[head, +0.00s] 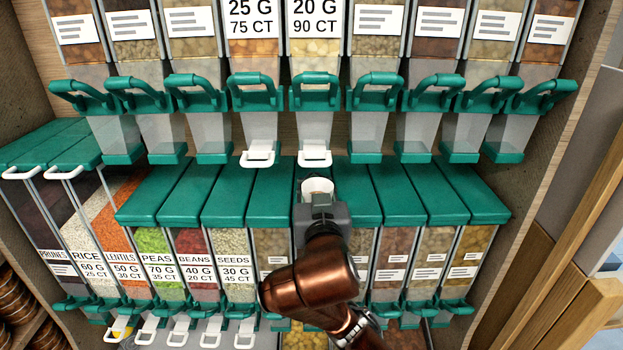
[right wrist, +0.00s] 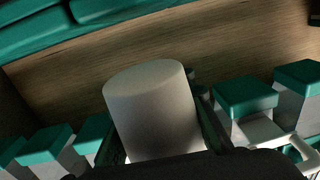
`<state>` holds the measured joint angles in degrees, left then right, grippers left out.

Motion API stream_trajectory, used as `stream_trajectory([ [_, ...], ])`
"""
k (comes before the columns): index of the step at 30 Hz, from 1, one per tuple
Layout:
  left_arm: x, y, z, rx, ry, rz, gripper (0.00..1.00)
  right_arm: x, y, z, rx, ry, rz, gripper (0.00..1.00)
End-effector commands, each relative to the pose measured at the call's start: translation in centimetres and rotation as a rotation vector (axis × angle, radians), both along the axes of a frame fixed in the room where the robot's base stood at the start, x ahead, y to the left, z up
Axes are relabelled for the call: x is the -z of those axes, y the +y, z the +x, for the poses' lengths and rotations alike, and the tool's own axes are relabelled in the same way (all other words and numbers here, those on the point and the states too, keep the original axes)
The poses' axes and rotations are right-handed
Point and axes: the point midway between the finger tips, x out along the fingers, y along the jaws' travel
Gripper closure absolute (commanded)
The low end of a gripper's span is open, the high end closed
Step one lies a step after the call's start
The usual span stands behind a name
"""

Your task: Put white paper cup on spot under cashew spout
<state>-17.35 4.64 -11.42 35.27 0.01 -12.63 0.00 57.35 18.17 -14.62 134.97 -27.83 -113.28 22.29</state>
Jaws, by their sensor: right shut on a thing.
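The white paper cup (head: 317,185) is in my right gripper (head: 318,199), which is shut on it. In the head view its rim shows in front of a clear dispenser spout (head: 314,130) with a white loop (head: 315,157), under the bin marked 20 G 90 CT. No label I can read says cashew. In the right wrist view the cup (right wrist: 152,108) fills the middle, slightly tilted, with its lower part hidden by the gripper. I cannot tell whether the cup touches the green lids (head: 270,197) below. My left gripper is not in view.
A spout with a white loop (head: 258,157) hangs just to the left. More green-handled spouts (head: 424,135) line the upper row on both sides. Lower bins such as seeds (head: 236,262) stand under the green lids. A wooden side wall (head: 530,140) bounds the right.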

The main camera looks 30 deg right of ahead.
Motion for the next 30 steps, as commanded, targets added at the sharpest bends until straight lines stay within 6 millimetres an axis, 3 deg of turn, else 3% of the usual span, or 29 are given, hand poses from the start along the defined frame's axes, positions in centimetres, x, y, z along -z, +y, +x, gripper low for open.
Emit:
stream_trajectory([
  [6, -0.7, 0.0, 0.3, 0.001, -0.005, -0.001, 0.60, -0.1, -2.3, 5.1, 0.004, 0.003, 0.000, 1.00],
  [12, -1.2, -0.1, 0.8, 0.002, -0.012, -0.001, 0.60, -0.1, -3.4, 8.3, 0.002, 0.002, 0.001, 1.00],
  [16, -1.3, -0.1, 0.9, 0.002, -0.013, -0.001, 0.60, 0.2, -3.7, 8.9, 0.000, 0.001, 0.001, 1.00],
  [24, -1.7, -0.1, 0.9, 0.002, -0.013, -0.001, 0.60, 3.3, -3.7, 8.9, 0.000, 0.001, 0.000, 1.00],
  [30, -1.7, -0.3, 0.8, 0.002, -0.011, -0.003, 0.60, 3.5, -3.6, 8.8, -0.001, -0.002, 0.001, 1.00],
])
